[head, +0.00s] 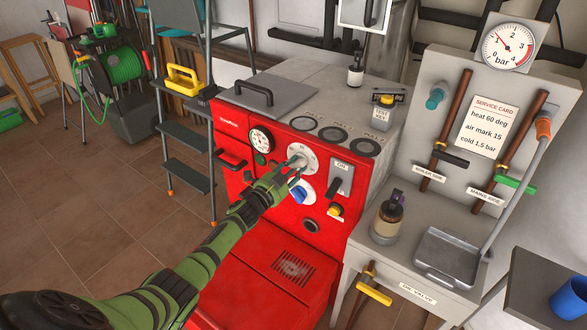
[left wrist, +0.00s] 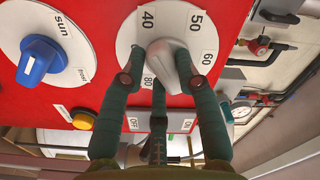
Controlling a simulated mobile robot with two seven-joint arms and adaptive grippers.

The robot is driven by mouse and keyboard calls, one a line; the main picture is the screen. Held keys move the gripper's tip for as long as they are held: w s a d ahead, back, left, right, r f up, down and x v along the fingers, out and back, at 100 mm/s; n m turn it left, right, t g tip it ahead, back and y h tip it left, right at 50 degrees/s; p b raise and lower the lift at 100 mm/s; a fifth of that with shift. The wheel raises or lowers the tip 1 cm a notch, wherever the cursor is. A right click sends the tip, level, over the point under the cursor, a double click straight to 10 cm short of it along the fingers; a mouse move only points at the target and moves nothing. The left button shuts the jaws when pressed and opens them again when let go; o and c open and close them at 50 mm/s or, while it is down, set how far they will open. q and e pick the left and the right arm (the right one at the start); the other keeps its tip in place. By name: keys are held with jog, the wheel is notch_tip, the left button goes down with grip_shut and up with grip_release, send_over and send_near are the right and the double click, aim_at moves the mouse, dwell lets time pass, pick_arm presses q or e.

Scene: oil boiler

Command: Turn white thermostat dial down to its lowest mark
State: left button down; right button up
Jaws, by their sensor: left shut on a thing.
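The white thermostat dial (head: 302,153) sits on the red boiler's front panel, right of a round gauge. In the left wrist view its white plate (left wrist: 128,38) carries marks 40, 50, 60 and 80. A pale knob (left wrist: 168,58) stands at its middle, turned slantwise; I cannot tell which mark it points to. My left gripper (head: 297,172) reaches up to the dial, and its green fingers are shut around the knob in the left wrist view (left wrist: 165,82). The fingers hide part of the plate's lower edge. My right gripper is not in view.
A blue dial (head: 303,191) with "sun" on its plate (left wrist: 42,60) is just below. A lever switch (head: 341,178) marked ON and a yellow button (head: 335,210) are close on the right. A bench with a metal tray (head: 447,256) stands further right.

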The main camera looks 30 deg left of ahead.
pick_arm(q)
jog(key=c, duration=0.9)
grip_release()
jog(key=s, duration=0.4)
jog(key=s+a, duration=0.1)
jog(key=s, duration=0.7)
jog(key=shift+a, duration=0.4)
